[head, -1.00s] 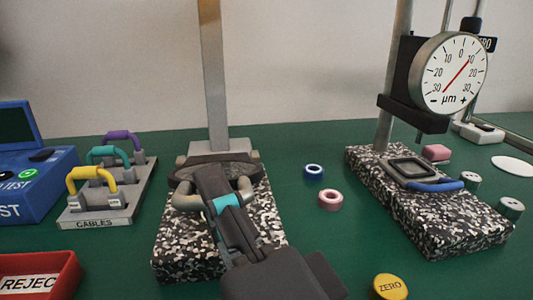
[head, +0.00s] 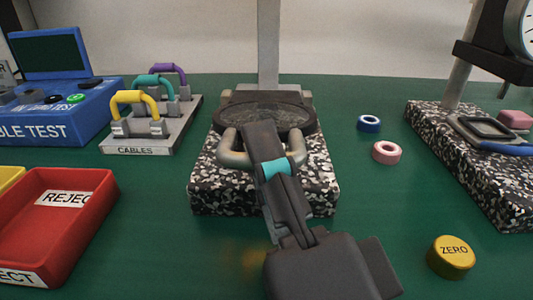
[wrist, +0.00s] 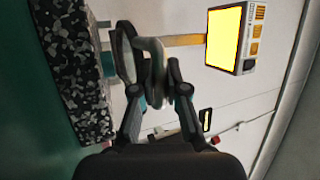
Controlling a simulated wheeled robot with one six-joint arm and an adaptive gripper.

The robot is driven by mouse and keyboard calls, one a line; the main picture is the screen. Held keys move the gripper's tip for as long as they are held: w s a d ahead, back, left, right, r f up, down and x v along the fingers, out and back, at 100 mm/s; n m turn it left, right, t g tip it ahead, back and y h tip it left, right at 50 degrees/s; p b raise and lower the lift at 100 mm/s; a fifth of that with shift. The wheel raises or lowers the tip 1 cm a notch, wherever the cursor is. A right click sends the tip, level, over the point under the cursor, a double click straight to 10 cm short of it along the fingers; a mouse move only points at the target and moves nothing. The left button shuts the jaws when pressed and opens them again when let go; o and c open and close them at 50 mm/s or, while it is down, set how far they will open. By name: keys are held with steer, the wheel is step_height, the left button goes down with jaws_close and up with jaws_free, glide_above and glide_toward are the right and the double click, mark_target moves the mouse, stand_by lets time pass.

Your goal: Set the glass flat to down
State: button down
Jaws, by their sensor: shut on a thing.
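The glass flat is a dark round disc (head: 296,122) in a rim with a thick grey handle (head: 233,152). My gripper (head: 276,163), with teal pads, is shut on the handle. In the head view the disc lies over the back of the middle speckled granite block (head: 208,190), in front of a grey post (head: 268,50). In the wrist view the disc (wrist: 123,58) is nearly edge-on beside the block (wrist: 70,65), with a narrow gap between them. My fingers (wrist: 158,85) are on either side of the handle there. The fingers hide part of the handle and block.
A second granite block (head: 470,165) with a dial gauge stands at right. Blue ring (head: 369,123), pink ring (head: 387,152) and yellow ZERO button (head: 451,256) lie between. Left are a cable rack (head: 150,140), blue tester (head: 55,95) and red REJECT tray (head: 60,220).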

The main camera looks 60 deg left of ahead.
steer(key=shift+w+d+r, duration=0.1)
steer(key=shift+r, duration=0.05)
steer(key=c, duration=1.2)
jaws_free()
steer(key=shift+w+d, duration=0.1)
steer(key=shift+c, duration=0.2)
steer(key=shift+o, duration=0.3)
step_height(320, 180, up, 9)
steer(key=shift+r, duration=0.6)
steer(key=shift+f, duration=0.1)
